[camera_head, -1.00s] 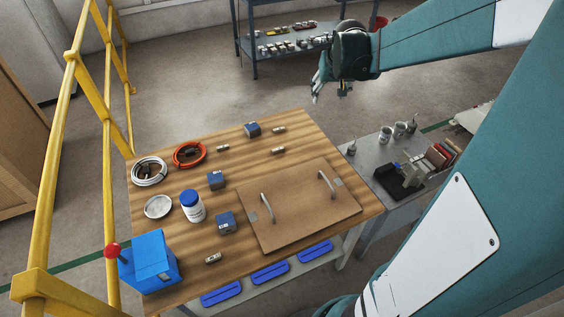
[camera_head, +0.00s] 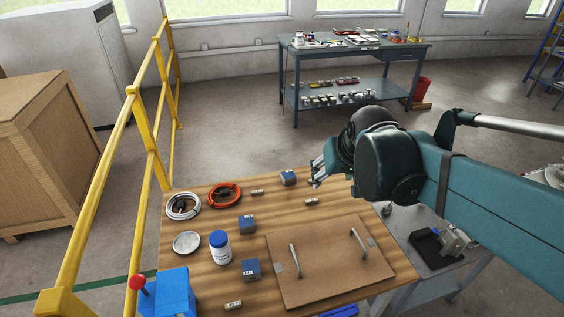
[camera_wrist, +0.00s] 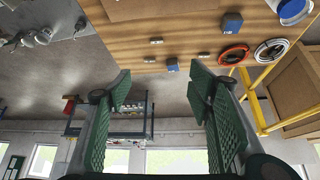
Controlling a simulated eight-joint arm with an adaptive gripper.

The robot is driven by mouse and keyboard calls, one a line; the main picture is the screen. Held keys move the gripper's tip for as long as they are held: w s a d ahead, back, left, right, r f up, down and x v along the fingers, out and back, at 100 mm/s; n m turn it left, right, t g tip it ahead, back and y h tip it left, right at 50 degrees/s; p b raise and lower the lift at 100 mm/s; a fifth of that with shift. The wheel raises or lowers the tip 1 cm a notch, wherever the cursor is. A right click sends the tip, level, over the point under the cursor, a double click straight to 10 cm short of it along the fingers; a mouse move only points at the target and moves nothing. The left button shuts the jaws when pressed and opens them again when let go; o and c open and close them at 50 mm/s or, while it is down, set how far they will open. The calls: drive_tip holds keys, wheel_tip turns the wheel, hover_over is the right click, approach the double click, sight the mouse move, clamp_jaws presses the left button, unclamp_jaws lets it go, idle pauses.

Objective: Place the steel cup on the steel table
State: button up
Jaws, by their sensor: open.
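My gripper (camera_head: 319,172) hangs over the back edge of the wooden table in the head view. In the wrist view, its two green-padded fingers are spread apart with nothing between them (camera_wrist: 163,92). The grey steel table (camera_head: 408,222) stands right of the wooden table, and my arm covers much of it. In the wrist view, which looks upside down, small metallic items (camera_wrist: 42,36) show at the upper left; I cannot tell whether one is the steel cup. No steel cup shows clearly in the head view now.
The wooden table holds a board with two handles (camera_head: 325,265), a white jar with a blue lid (camera_head: 220,247), blue blocks (camera_head: 247,224) and cable coils (camera_head: 224,195). A yellow railing (camera_head: 150,130) runs along the left. A workbench (camera_head: 350,50) stands behind; floor between is clear.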

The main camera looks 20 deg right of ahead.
drive_tip(key=s+a+f+n+y, duration=0.1)
drive_tip(key=s+a+f+n, duration=0.1)
drive_tip(key=s+a, duration=0.7)
drive_tip(key=shift+s+f+t, duration=0.15)
drive_tip(key=shift+s+t, duration=0.25)
drive_tip(key=shift+s, duration=0.7)
drive_tip(key=shift+o, duration=0.4)
drive_tip(key=shift+a, duration=0.1)
